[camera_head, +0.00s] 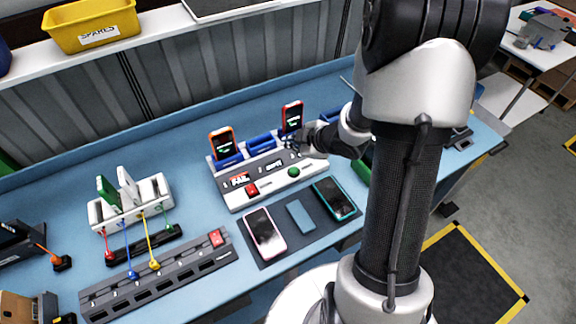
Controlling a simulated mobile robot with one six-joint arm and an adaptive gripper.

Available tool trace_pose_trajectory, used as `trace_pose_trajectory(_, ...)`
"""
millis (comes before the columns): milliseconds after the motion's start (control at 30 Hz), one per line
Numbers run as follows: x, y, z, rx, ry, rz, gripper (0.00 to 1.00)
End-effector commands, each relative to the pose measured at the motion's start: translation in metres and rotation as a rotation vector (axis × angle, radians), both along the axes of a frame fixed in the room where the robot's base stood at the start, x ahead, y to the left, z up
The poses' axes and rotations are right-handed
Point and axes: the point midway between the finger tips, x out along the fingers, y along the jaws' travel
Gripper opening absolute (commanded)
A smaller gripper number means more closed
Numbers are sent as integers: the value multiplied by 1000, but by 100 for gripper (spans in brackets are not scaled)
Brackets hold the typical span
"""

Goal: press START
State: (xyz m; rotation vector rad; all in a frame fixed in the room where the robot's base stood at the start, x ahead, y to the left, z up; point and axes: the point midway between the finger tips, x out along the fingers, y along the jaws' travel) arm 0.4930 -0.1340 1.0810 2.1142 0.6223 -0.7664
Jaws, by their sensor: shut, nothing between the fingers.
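A white and grey test station (236,196) stands on the blue bench. I cannot read which one is marked START. An orange phone (222,142) and a red phone (292,117) stand upright in its blue holders. My gripper (290,141) is shut and empty. In the picture it is above the green button, close to the red phone's lower end. I cannot tell whether it touches anything.
A pink phone (264,234), a blue slab (301,216) and a teal phone (335,198) lie on a dark mat in front. At left are a white rack (95,215) with coloured cables and a long grey strip (160,283). A yellow bin (92,26) sits on the shelf behind.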

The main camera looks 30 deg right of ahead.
Motion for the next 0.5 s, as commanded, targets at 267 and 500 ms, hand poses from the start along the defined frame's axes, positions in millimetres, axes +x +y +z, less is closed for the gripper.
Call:
trace_pose_trajectory(267, 0, 0, 0, 0, 0, -2, 0)
trace_pose_trajectory(500, 0, 0, -14, -1, 1, -2, 0)
